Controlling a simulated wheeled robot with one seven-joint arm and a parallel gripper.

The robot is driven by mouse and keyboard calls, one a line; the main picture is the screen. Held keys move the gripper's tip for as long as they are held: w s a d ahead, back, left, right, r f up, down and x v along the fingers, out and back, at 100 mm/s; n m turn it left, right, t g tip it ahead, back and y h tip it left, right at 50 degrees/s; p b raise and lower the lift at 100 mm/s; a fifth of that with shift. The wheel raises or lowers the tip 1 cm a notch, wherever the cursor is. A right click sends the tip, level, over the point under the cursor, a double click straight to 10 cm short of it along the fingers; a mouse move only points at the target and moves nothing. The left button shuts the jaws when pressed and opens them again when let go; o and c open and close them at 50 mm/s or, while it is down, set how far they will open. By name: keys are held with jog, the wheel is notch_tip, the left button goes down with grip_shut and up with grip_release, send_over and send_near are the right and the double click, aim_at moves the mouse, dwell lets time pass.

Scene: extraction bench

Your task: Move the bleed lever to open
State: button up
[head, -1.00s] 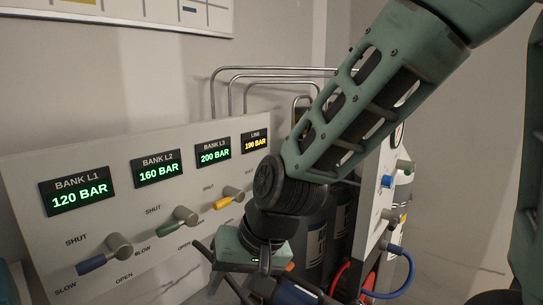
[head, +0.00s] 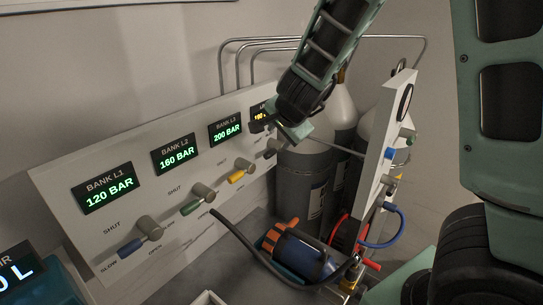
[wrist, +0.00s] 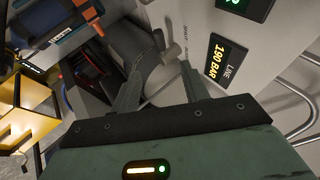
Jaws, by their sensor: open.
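The bleed lever (head: 271,149) is a small grey lever at the right end of the sloped panel, below the LINE display (head: 260,113). In the wrist view the lever (wrist: 171,52) shows beyond my fingertips, beside a small printed label. The LINE display (wrist: 226,60) there reads 190 BAR. My gripper (head: 276,137) is at the panel's right end, just by the lever. In the wrist view my gripper (wrist: 162,70) has its two fingers apart, with the lever near the gap between their tips. I cannot tell whether either finger touches it. The lever's exact setting is partly hidden.
Blue (head: 140,240), green (head: 198,200) and yellow (head: 240,172) levers sit leftward along the panel (head: 75,205). Grey cylinders (head: 303,180) stand close to the right. A blue and orange tool (head: 300,255) and a black hose (head: 235,235) lie in front.

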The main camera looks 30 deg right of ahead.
aim_at(271, 153)
jog(key=b+x, duration=0.6)
jog(key=x, duration=0.7)
jog(key=shift+w+f, duration=0.1)
jog(key=shift+f, duration=0.1)
grip_shut()
